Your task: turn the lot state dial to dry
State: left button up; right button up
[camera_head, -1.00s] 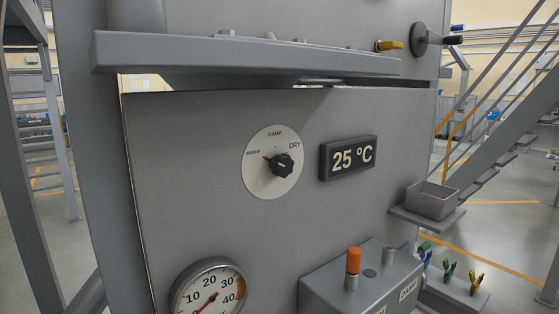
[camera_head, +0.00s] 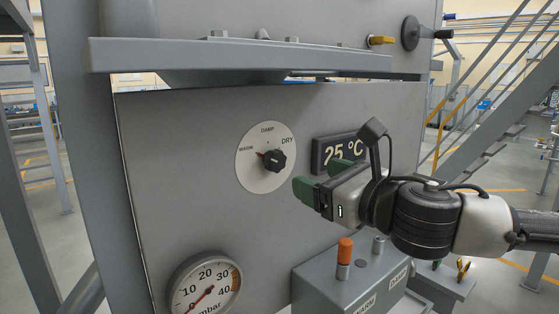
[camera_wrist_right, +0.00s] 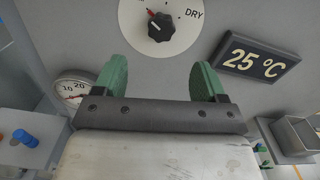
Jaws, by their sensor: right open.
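The lot state dial is a black knob (camera_head: 274,160) on a round white plate (camera_head: 253,175) on the grey panel. The plate reads WARM or similar at left, DAMP at top and DRY at upper right. The knob's red mark points left, toward the left label. In the right wrist view the knob (camera_wrist_right: 159,33) sits beyond the fingers, apart from them. My right gripper (camera_head: 312,180) is to the right of the knob and a little lower, open and empty, with green fingers (camera_wrist_right: 160,80). My left gripper is not in view.
A 25 °C display (camera_head: 325,151) is partly behind my right gripper. A pressure gauge (camera_head: 205,288) is at lower left. A grey box with an orange-capped switch (camera_head: 345,250) stands below the gripper. A grey ledge (camera_head: 240,55) juts out above the panel.

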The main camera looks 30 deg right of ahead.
aim_at(278, 162)
jog(key=w+p, duration=0.2)
jog(key=w, duration=0.1)
jog(key=w+p, duration=0.5)
jog(key=w, duration=0.1)
jog(key=shift+w+a+r, duration=0.15)
jog(key=shift+w+a, duration=0.05)
jog(key=shift+a, duration=0.05)
jog(key=shift+w+a+p, duration=0.1)
jog(key=shift+w+p, duration=0.3)
jog(key=shift+w, duration=0.4)
jog(key=c, duration=0.9)
